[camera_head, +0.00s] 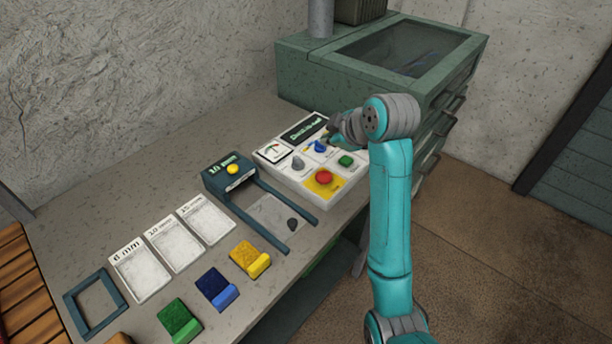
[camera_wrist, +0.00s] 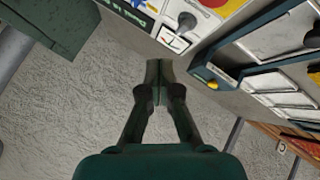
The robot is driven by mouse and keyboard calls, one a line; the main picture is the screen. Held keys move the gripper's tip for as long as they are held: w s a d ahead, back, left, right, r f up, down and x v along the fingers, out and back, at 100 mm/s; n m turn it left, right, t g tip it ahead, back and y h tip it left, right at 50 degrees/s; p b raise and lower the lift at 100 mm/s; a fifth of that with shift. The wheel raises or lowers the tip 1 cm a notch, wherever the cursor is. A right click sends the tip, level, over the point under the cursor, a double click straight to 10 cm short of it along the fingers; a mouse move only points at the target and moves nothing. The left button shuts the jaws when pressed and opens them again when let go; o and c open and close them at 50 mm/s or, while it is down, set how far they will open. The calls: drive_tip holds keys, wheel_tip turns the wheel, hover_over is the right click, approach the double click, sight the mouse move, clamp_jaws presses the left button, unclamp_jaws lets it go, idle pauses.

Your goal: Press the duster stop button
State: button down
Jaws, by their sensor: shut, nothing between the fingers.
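A pale control panel (camera_head: 336,186) lies on the bench. It has a round red button (camera_head: 324,178) on a yellow plate, a green button (camera_head: 345,161), a blue knob (camera_head: 320,146), a grey knob (camera_head: 298,162) and a gauge (camera_head: 271,152). The small labels are unreadable. My gripper (camera_head: 331,136) appears near the panel's far right part, beyond the red button in the picture; its height is unclear. In the wrist view its fingers (camera_wrist: 160,72) are together and empty, with the panel's edge, the gauge (camera_wrist: 173,40) and grey knob (camera_wrist: 187,20) above them.
A green cabinet (camera_head: 300,68) with a windowed top stands behind the panel. Left of the panel is a dark teal frame with a yellow button (camera_head: 233,169). White trays (camera_head: 141,270) and coloured blocks (camera_head: 217,288) lie farther left. Bare bench (camera_head: 120,180) runs along the wall.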

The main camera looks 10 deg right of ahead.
sight(325, 177)
drive_tip(key=shift+a+r, duration=0.1)
drive_tip(key=shift+a, duration=0.15)
drive_tip(key=shift+f, duration=4.4)
drive_tip(key=shift+f, duration=0.15)
drive_tip(key=shift+f, duration=0.25)
drive_tip(key=shift+f, duration=0.55)
drive_tip(key=shift+r, duration=0.95)
